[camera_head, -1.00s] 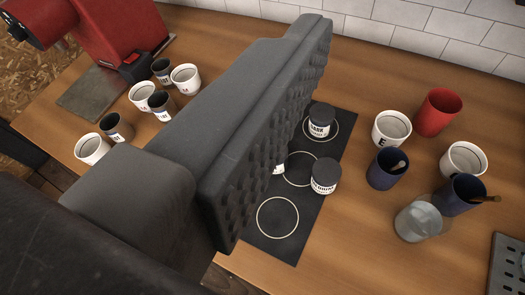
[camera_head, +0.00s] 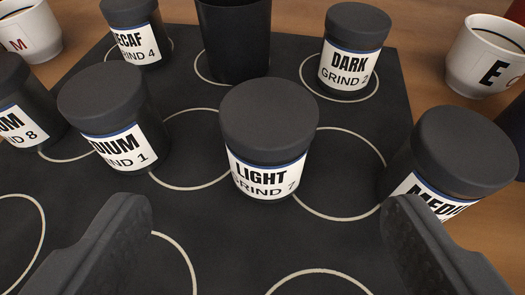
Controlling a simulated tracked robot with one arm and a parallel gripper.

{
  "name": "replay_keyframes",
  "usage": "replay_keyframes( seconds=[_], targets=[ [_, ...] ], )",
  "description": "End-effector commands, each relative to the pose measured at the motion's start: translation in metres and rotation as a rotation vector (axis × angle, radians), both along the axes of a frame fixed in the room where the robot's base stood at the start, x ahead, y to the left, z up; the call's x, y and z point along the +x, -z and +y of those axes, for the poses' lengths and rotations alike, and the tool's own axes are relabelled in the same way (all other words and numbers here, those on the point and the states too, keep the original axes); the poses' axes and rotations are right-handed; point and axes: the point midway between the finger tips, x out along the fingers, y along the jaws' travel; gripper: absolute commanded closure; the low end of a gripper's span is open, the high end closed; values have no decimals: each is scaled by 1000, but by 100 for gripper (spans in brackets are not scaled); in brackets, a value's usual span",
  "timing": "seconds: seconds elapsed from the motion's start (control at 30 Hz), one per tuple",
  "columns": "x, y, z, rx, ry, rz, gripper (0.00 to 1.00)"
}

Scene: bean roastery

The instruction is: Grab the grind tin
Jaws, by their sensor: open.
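Several dark grind tins with black lids and white labels stand upright on a black mat (camera_head: 120,232) with white circles. A tin labelled LIGHT GRIND (camera_head: 268,140) is in the middle, ahead of my open, empty gripper (camera_head: 265,225). A MEDIUM GRIND 1 tin (camera_head: 115,125) is to its left. Another tin ending in 8 (camera_head: 20,105) is cut off at the left edge. A DECAF GRIND 4 tin (camera_head: 135,35) and a DARK GRIND tin (camera_head: 354,50) are behind. A tin labelled MEDI (camera_head: 450,165) stands at right, near the right finger, its label partly hidden.
A dark, open-topped cup or canister (camera_head: 234,40) stands on the mat behind the LIGHT tin. White cups stand on the wood at the left (camera_head: 28,32) and right (camera_head: 487,55). The mat between my fingers is clear.

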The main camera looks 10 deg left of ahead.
Motion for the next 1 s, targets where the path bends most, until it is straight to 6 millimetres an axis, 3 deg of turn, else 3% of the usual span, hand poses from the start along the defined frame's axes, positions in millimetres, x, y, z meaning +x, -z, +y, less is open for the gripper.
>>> replay_keyframes(
  seconds=[0.5,0.77,1.0],
  targets=[
    [57,30,8,-2,0,5,23],
    [68,35,11,-1,0,3,23],
    [89,49,13,-3,-1,6,23]
  ],
)
